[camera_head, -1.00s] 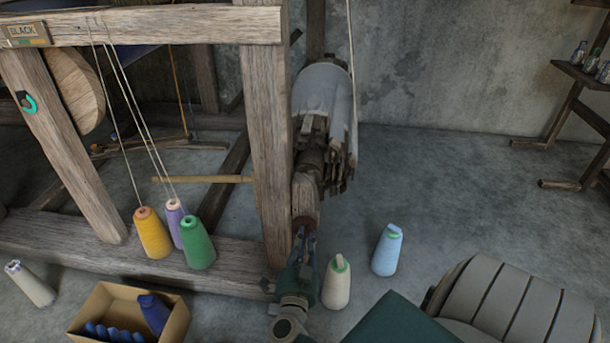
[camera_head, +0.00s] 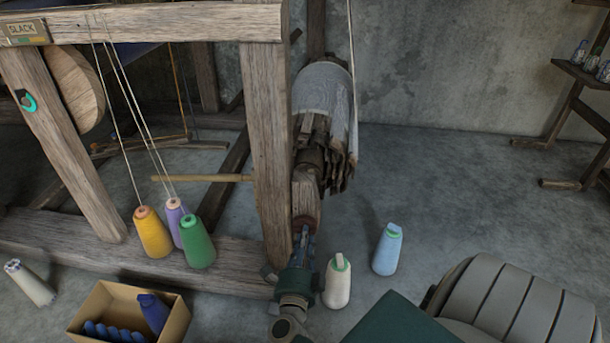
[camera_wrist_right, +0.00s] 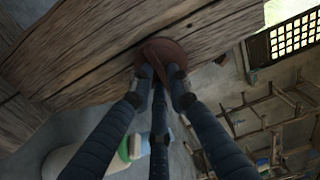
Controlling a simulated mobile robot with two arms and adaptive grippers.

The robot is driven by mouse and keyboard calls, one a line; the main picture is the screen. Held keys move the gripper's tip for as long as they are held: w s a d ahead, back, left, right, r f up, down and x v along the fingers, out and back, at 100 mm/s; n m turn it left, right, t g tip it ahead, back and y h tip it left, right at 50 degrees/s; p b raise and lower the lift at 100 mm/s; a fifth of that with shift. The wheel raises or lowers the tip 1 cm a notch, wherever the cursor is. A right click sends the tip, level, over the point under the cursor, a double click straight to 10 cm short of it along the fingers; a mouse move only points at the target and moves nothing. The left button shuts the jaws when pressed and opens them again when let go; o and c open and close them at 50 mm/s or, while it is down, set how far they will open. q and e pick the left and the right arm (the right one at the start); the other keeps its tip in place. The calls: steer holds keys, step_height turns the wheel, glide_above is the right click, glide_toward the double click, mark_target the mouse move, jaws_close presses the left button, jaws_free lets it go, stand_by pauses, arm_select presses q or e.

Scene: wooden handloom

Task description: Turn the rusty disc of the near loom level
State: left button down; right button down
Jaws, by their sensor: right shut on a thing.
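The rusty disc (camera_wrist_right: 162,50) is a round red-brown piece on the wooden beam of the near loom, in the upper middle of the right wrist view. In the head view a little of the disc (camera_head: 304,221) shows at the foot of the wooden piece beside the loom's post (camera_head: 270,150). My right gripper (camera_head: 303,243) reaches it from below, and its blue fingers (camera_wrist_right: 163,76) are shut on the disc. The fingertips hide part of it, and I cannot tell how level it is. My left gripper is not in view.
A cream cone (camera_head: 338,283) stands just right of my right gripper, with a light blue cone (camera_head: 387,250) beyond. Yellow (camera_head: 152,234), purple and green cones sit on the loom's base. A cardboard box (camera_head: 178,327) is at lower left. The floor at right is largely clear.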

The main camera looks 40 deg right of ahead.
steer(key=shift+a+f, duration=0.1)
stand_by(0.3)
steer(key=c, duration=1.7)
jaws_free()
steer(key=shift+o, duration=0.2)
